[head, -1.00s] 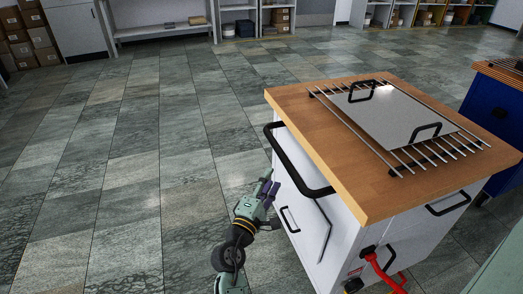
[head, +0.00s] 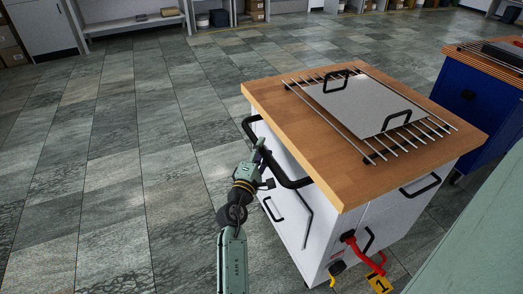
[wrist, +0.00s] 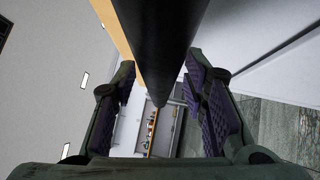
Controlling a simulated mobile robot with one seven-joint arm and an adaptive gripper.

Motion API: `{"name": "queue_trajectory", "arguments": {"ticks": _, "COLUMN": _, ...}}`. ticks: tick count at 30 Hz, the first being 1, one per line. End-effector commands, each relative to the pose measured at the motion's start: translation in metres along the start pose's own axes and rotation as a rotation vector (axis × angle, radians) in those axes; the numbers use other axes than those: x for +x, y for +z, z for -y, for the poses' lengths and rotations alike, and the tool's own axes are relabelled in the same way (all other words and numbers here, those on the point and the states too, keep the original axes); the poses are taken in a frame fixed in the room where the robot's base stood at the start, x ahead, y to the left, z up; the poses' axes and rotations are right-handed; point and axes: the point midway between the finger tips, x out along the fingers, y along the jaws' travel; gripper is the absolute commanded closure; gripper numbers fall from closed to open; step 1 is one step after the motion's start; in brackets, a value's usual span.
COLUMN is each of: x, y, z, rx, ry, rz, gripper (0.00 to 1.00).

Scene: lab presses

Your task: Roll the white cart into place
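The white cart (head: 285,194) has a wooden top (head: 310,160) and a black push handle (head: 292,182) on its left side. My gripper (head: 258,150) is at this handle, near its middle. In the wrist view the black handle (wrist: 155,45) runs between the two fingers of my gripper (wrist: 160,95). The fingers are apart, with gaps showing on both sides of the bar. Whether either pad touches it I cannot tell. A metal rack (head: 325,125) with a grey plate (head: 365,101) lies on the cart top.
A blue cart (head: 468,100) with a wooden top stands close behind on the right. A red lever (head: 362,252) and a yellow tag (head: 379,284) are at the cart's lower front. Open tiled floor (head: 110,140) lies to the left. Shelves (head: 135,22) line the back wall.

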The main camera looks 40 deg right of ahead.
Motion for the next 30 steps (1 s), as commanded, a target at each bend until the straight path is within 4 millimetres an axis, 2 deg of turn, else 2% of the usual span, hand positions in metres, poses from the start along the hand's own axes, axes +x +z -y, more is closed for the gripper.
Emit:
{"name": "queue_trajectory", "arguments": {"ticks": 2, "x": -0.0002, "y": 0.0, "z": 0.0, "rx": 0.0, "ry": 0.0, "rz": 0.0, "gripper": 0.65}}
{"name": "queue_trajectory", "arguments": {"ticks": 18, "x": -0.0004, "y": 0.0, "z": -0.0001, "rx": 0.0, "ry": 0.0, "rz": 0.0, "gripper": 1.0}}
{"name": "queue_trajectory", "arguments": {"ticks": 30, "x": -0.0004, "y": -0.0001, "z": -0.0002, "rx": 0.001, "ry": 0.0, "rz": 0.0, "gripper": 1.0}}
